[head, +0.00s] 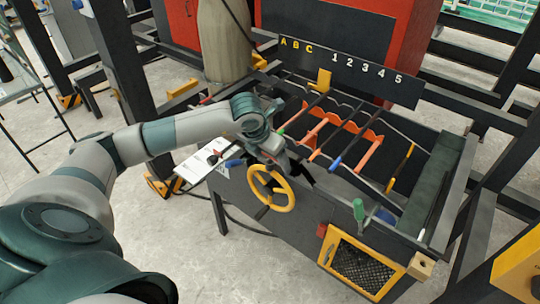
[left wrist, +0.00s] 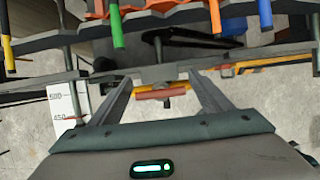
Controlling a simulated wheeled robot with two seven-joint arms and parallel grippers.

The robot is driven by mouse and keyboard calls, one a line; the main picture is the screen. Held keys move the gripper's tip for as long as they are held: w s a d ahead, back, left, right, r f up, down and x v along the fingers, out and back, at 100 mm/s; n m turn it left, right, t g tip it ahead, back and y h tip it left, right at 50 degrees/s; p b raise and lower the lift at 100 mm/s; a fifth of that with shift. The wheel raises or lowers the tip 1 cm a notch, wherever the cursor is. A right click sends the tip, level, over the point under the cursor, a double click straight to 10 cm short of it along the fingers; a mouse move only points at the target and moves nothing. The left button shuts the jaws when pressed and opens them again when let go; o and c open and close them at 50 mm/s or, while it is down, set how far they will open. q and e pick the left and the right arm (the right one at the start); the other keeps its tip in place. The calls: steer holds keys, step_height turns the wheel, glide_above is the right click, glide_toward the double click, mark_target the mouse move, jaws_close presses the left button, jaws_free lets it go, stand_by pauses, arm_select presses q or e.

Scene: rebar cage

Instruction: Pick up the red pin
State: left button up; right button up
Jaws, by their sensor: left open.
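A short red cylindrical piece (left wrist: 160,93), possibly the red pin, shows between my left gripper's fingers in the left wrist view. I cannot tell how far beyond the fingers it lies. In the head view I cannot clearly pick out this piece; the arm and gripper cover that area. My left gripper (head: 286,166) is open, pointing down at the front edge of the dark workbench, above the yellow handwheel (head: 271,188). Its two spread fingers also show in the left wrist view (left wrist: 160,80). My right gripper is not in view.
Rods with green (left wrist: 117,28), orange (left wrist: 215,16) and blue (left wrist: 265,14) ends lie across orange notched supports (head: 370,145). A green-handled tool (head: 358,208) stands at the bench's right. A lettered and numbered board (head: 350,72) stands behind. Dark posts surround the bench.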

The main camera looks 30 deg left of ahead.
arm_select(q)
steer(key=shift+x, duration=1)
steer(key=c, duration=1.2)
